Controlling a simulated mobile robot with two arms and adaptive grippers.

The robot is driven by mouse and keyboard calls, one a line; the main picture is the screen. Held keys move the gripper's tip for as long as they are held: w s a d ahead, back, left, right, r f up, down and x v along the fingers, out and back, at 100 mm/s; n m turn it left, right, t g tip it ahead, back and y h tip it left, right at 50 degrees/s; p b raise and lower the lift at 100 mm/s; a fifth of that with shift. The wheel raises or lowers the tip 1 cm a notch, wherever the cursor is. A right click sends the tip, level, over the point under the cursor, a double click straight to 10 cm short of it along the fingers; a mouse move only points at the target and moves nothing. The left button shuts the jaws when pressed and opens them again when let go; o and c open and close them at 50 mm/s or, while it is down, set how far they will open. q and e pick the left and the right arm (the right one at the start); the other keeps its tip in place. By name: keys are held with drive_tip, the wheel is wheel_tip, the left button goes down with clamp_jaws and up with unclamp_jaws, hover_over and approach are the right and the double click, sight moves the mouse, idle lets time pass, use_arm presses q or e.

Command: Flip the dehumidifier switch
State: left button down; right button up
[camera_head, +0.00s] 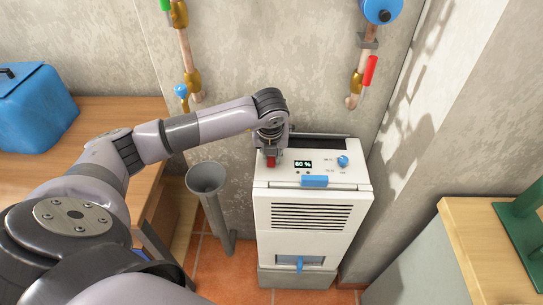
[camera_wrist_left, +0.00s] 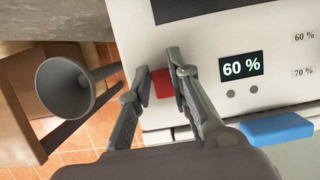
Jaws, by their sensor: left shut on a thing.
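The white dehumidifier (camera_head: 263,215) stands on the floor against the back wall, with a lit display (camera_head: 302,164) reading 60 %. The display also shows in the left wrist view (camera_wrist_left: 240,67). The red switch (camera_head: 271,161) sits on the left of its top panel. My left gripper (camera_head: 270,152) reaches down to it from above. In the left wrist view my left gripper (camera_wrist_left: 161,80) has its two fingers closed on either side of the red switch (camera_wrist_left: 162,84). Whether the switch is tipped on or off cannot be told. My right gripper is not in view.
A grey funnel-topped pipe (camera_head: 207,178) stands just left of the dehumidifier. A blue knob (camera_head: 343,160) and a blue handle (camera_head: 314,181) are on its top. A wooden bench (camera_head: 110,112) with a blue box (camera_head: 35,108) is left; another worktop (camera_head: 480,240) is right.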

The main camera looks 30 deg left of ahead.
use_arm(q)
drive_tip(key=c, duration=1.5)
unclamp_jaws()
drive_tip(key=v, duration=1.2)
drive_tip(key=shift+s+d, duration=0.1)
